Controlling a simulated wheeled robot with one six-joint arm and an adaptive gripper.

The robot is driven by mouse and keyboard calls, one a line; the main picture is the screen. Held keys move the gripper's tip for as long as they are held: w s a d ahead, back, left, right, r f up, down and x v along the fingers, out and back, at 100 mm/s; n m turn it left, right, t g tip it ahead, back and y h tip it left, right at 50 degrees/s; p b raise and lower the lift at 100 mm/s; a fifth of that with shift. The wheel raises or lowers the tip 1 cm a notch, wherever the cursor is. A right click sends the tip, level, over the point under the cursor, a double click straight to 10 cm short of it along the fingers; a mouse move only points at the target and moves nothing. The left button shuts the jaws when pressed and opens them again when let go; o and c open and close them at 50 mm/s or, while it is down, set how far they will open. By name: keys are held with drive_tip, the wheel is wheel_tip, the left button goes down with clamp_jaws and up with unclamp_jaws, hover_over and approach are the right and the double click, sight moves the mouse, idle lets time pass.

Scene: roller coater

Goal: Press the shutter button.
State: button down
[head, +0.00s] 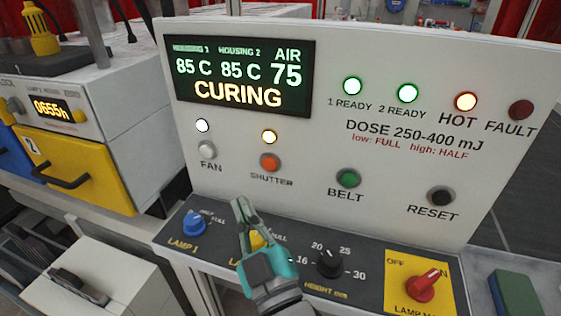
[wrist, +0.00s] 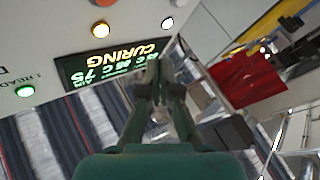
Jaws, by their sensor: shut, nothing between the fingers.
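The shutter button (head: 270,161) is a round orange button on the white upright panel, above its SHUTTER label.
The display (head: 240,80) reads CURING. The white fan button (head: 207,149) is left of the shutter button; the green belt button (head: 348,178) and black reset button (head: 440,196) are right. Knobs, including blue lamp 1 (head: 194,222) and black height (head: 328,263), project from the lower ledge.

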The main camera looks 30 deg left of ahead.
drive_tip(key=shift+w, duration=0.15)
drive_tip(key=shift+w+a, duration=0.35)
drive_tip(key=shift+w, duration=1.05)
drive_tip(key=shift+w+a, duration=0.35)
drive_tip(key=shift+w, duration=1)
drive_tip(key=shift+w+a, duration=0.35)
drive_tip(key=shift+w, duration=1.05)
drive_tip(key=shift+w, duration=0.4)
drive_tip(key=shift+w+a, duration=0.15)
drive_tip(key=shift+w, duration=0.25)
drive_tip(key=shift+s, duration=0.85)
drive_tip(key=shift+s+d, duration=0.25)
drive_tip(key=shift+s, duration=0.55)
drive_tip(key=shift+s+d, duration=0.25)
drive_tip(key=shift+s, duration=0.55)
drive_tip(key=shift+s+d, duration=0.25)
drive_tip(key=shift+s, duration=0.55)
